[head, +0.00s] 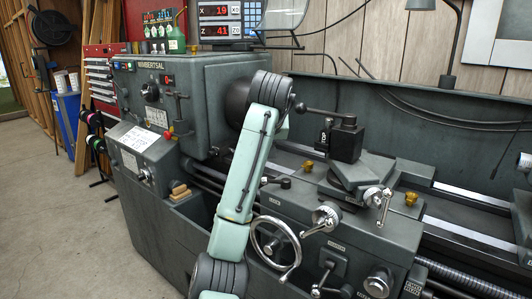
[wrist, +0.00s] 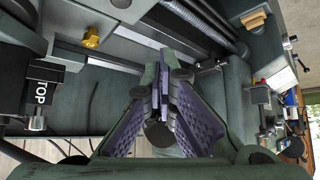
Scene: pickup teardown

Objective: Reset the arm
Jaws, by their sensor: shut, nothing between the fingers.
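My arm (head: 242,165), pale green with dark ribbed joints, rises across the middle of the head view in front of a grey metal lathe (head: 150,225). It bends at a dark joint near the lathe's headstock. My gripper (wrist: 163,84) shows in the wrist view, with its purple-padded fingers closed together and nothing between them. The gripper cannot be made out in the head view, where the arm's upper joint hides what lies behind it.
The tool post (head: 347,138) and its lever stand right of my arm. A handwheel (head: 276,243) and cranks are close on the lathe's front. A readout (head: 228,20) and a green bottle (head: 176,40) stand on the headstock. Clear floor (head: 50,215) lies at left.

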